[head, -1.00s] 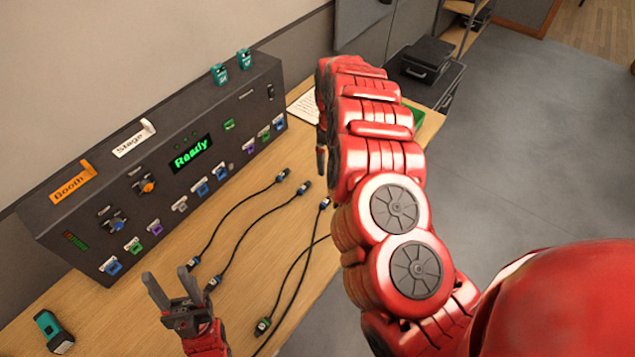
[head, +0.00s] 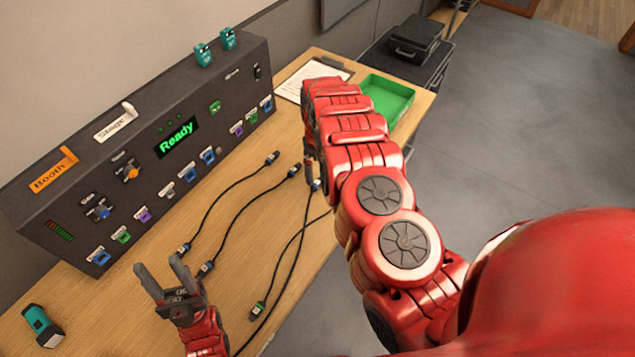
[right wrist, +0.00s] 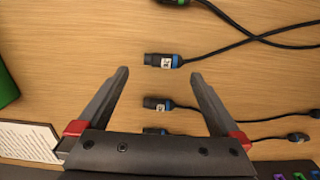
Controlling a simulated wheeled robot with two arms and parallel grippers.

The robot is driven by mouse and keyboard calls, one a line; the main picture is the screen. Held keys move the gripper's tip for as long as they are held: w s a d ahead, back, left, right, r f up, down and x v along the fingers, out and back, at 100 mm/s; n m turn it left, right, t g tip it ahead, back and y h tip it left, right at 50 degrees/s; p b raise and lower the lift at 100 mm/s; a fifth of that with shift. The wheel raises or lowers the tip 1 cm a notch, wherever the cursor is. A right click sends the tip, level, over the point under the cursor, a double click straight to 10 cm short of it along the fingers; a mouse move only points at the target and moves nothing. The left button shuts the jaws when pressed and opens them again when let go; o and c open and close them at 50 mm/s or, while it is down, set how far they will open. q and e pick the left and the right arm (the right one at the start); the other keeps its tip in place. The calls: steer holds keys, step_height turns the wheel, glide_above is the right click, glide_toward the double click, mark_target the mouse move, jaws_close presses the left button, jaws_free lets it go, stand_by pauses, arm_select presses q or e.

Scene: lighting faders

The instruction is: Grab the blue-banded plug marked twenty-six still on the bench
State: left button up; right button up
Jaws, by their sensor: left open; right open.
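Several dark cables with plugs lie on the wooden bench. In the right wrist view, a blue-banded plug (right wrist: 160,61) with a small white label lies just beyond my right gripper's fingertips (right wrist: 160,74), about midway between them. A second blue-banded plug (right wrist: 157,103) lies between the fingers in the picture, and a third (right wrist: 156,131) is partly covered by the gripper body. The label numbers are too small to read. My right gripper is open and empty; in the head view only a dark finger (head: 309,170) shows beside the arm. My left gripper (head: 157,268) is open and empty near the cables' near ends.
A black console (head: 150,150) with "Ready" lit stands along the wall side. A green tray (head: 385,98) and a clipboard (head: 300,80) lie at the far end. A teal device (head: 42,325) lies at lower left. A green-banded plug (head: 258,309) lies near the left gripper.

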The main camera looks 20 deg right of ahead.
mark_target(318, 181)
steer(key=shift+s+f+p, duration=0.1)
steer(key=shift+f+p, duration=0.4)
steer(key=shift+p, duration=0.05)
steer(key=f, duration=0.2)
steer(key=shift+s+f, duration=0.2)
steer(key=shift+f, duration=0.2)
steer(key=shift+a+f, duration=0.15)
steer(key=shift+f, duration=0.5)
steer(key=c, duration=1.3)
steer(key=shift+w+r, duration=0.1)
steer(key=shift+r, duration=0.05)
